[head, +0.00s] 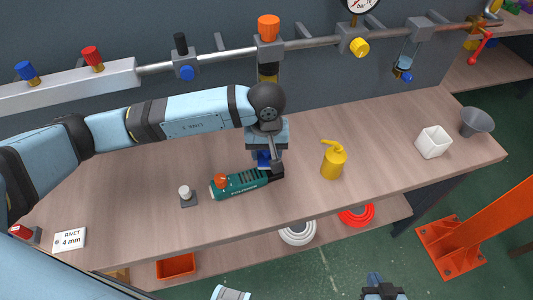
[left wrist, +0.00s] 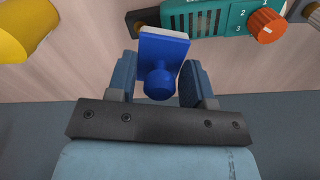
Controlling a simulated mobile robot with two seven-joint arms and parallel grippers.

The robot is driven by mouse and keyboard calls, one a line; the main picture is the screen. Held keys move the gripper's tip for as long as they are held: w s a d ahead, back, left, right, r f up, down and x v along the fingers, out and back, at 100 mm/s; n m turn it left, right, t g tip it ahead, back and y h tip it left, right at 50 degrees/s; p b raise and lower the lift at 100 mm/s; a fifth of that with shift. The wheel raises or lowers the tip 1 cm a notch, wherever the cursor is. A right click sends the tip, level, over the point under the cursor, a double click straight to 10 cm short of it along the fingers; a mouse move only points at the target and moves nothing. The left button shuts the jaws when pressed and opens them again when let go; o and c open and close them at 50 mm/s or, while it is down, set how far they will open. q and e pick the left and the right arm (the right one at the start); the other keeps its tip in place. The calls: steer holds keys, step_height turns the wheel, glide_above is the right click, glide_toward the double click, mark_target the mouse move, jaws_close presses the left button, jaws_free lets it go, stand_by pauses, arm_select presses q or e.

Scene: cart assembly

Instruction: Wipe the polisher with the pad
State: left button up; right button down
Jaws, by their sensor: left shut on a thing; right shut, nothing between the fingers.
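The polisher (head: 238,184) is a green tool with an orange dial and a dark end, lying on the wooden bench. It also shows at the top of the left wrist view (left wrist: 222,16). My left gripper (head: 265,158) is at the polisher's dark right end and is shut on the pad (left wrist: 163,50), a blue block with a round knob and a pale face. In the head view the pad (head: 264,159) is partly hidden by the gripper. I cannot tell whether it touches the polisher. My right gripper (head: 384,288) is shut and empty, low in the view.
A yellow oil can (head: 334,160) stands right of the polisher. A small white-topped knob piece (head: 186,195) stands to its left. A pipe with valves (head: 220,53) runs behind the bench.

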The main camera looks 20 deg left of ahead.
arm_select(q)
steer(key=shift+r, duration=0.7)
